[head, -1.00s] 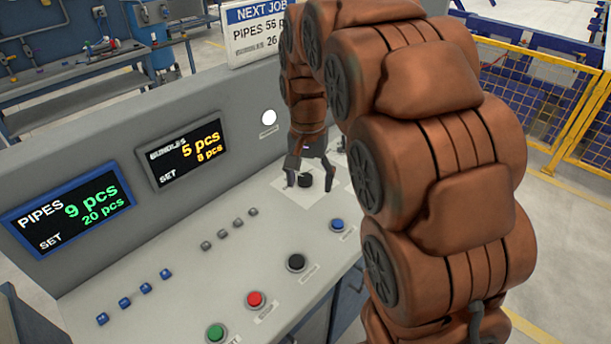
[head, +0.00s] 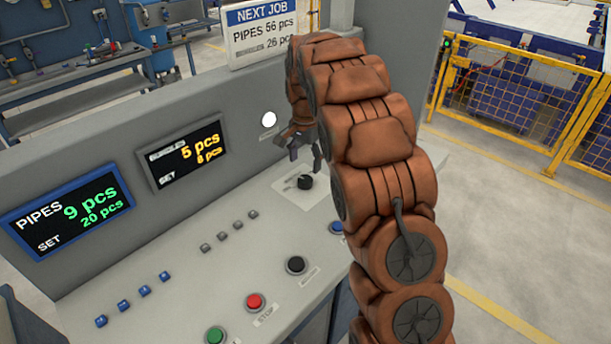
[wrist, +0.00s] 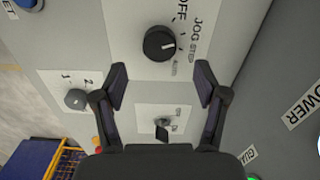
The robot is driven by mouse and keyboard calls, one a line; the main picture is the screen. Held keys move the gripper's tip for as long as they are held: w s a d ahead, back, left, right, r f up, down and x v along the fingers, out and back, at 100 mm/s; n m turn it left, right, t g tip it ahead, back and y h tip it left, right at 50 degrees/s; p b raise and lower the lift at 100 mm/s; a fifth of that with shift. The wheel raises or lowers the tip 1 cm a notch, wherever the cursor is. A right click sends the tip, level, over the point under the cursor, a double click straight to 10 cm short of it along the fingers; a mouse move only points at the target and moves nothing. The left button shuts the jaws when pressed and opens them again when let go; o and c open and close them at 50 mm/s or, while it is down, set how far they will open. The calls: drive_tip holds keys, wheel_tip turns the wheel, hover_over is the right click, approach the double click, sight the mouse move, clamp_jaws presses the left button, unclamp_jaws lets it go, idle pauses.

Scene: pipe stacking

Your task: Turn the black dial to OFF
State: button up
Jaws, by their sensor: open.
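The black dial (head: 305,182) sits on a light plate at the far end of the console. In the wrist view the dial (wrist: 159,43) is ahead of the fingertips, with OFF, JOG, STEP and AUTO printed around it. Its white mark points right, not at OFF; which other label it matches is hard to tell. My gripper (head: 305,160) is above the dial in the head view. The wrist view shows my gripper (wrist: 161,75) open and empty, its fingers apart and clear of the dial.
The wrist view shows a grey knob (wrist: 76,99) and a small switch (wrist: 162,131) near the fingers. Red (head: 255,301), green (head: 215,335) and black (head: 296,265) buttons line the console front. The upright panel with displays (head: 186,152) stands behind.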

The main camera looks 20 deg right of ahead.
sight(305, 178)
drive_tip(key=shift+f+p, duration=0.9)
drive_tip(key=shift+f, duration=2.15)
drive_tip(key=shift+c, duration=0.2)
drive_tip(key=c, duration=1.1)
drive_tip(key=shift+f+b, duration=0.1)
drive_tip(key=shift+b, duration=0.3)
drive_tip(key=n+b, duration=0.2)
drive_tip(key=b, duration=0.1)
drive_tip(key=shift+a+f+n, duration=0.1)
drive_tip(key=shift+f+n, duration=0.05)
drive_tip(key=shift+n, duration=0.25)
drive_tip(key=shift+n+b, duration=2.35)
drive_tip(key=shift+n, duration=0.25)
drive_tip(key=shift+r, duration=0.2)
